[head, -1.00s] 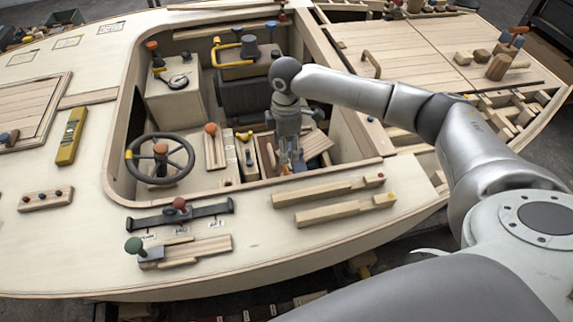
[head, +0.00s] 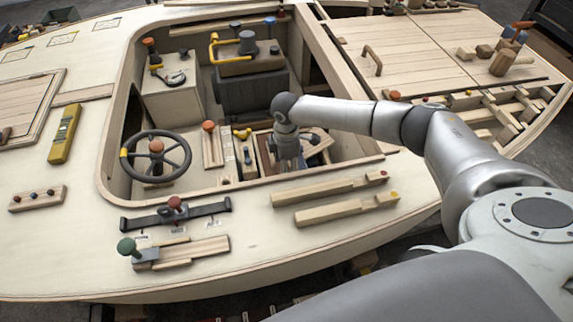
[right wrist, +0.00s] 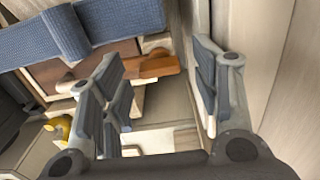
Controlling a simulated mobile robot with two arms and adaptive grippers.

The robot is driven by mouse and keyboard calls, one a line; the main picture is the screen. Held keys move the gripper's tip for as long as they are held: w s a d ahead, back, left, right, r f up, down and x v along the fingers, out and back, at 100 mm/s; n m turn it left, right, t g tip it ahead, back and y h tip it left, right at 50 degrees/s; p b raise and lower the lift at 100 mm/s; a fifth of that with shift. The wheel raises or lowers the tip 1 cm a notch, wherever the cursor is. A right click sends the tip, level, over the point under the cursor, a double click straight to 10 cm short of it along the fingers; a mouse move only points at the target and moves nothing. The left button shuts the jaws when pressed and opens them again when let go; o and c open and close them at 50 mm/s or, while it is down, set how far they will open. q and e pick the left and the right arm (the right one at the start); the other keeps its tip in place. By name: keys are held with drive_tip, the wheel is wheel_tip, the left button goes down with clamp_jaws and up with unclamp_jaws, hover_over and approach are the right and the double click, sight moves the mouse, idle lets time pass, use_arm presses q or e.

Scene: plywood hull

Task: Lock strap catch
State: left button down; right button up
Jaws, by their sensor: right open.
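In the right wrist view a wide blue woven strap (right wrist: 40,42) crosses at the upper left, over a brown wooden box (right wrist: 75,75). An orange-brown wooden lever (right wrist: 150,67) juts from the strap's side toward the right; it looks like the catch, and I cannot tell its lock state. My right gripper (right wrist: 162,95) is open, its fingers apart, with the lever's tip lying in view between them, apparently deeper down. In the head view my right gripper (head: 289,163) reaches down into the cockpit well and hides part of the box. My left gripper is not in view.
The steering wheel (head: 156,158) stands left in the cockpit. The cockpit's wooden rim surrounds my gripper. A black strap with a red knob (head: 174,203) and two wooden bars (head: 330,190) lie on the near deck. A pale wall (right wrist: 285,60) is close on the wrist view's right.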

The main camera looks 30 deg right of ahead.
drive_tip(key=shift+f, duration=0.2)
drive_tip(key=shift+c, duration=0.2)
drive_tip(key=c, duration=1)
drive_tip(key=shift+c, duration=0.2)
drive_tip(key=shift+r, duration=0.1)
